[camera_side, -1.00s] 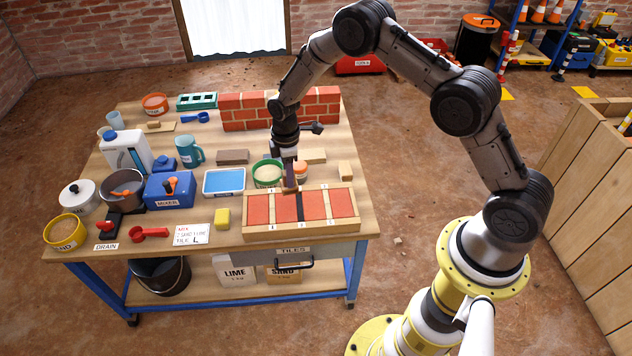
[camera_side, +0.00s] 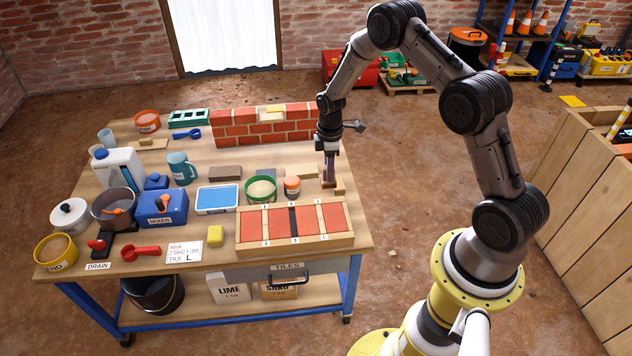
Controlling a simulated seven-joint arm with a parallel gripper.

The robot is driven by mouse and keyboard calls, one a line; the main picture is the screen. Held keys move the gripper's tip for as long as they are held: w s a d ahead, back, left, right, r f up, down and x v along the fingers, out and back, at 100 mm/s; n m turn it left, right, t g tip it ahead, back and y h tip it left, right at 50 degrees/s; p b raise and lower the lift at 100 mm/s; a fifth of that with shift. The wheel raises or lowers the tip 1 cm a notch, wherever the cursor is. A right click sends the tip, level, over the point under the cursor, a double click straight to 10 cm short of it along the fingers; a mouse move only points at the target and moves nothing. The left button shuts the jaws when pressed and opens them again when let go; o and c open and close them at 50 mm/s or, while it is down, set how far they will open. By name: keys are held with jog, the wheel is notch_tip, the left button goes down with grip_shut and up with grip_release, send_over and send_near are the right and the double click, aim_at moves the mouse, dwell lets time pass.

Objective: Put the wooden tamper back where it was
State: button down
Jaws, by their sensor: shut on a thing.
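My gripper (camera_side: 330,152) is shut on the wooden tamper (camera_side: 329,172), a slim dark-brown piece held upright below the fingers. It is at the right end of the workbench (camera_side: 215,255), beside a small pale wooden block (camera_side: 339,188) and right of a longer pale wooden piece (camera_side: 303,172). The tamper's lower end is at or just above the bench top; I cannot tell whether it touches. The tile frame (camera_side: 295,238), with red tiles and a dark strip in the middle, lies in front of it.
A low brick wall (camera_side: 245,130) stands along the back of the bench. A green tub (camera_side: 261,188) and an orange-banded jar (camera_side: 292,186) are left of my gripper. The blue tray (camera_side: 217,199) and mixer (camera_side: 162,206) are further left.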

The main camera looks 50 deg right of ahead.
jog(key=w+f, duration=0.2)
jog(key=w+d+f, duration=0.1)
jog(key=w+f, duration=0.1)
jog(key=w+d+f, duration=0.1)
jog(key=f, duration=0.1)
jog(key=shift+w, duration=0.4)
jog(key=shift+w+f, duration=0.15)
jog(key=shift+f, duration=1.6)
jog(key=shift+f, duration=0.15)
jog(key=c, duration=0.6)
grip_release()
jog(key=shift+o, duration=0.2)
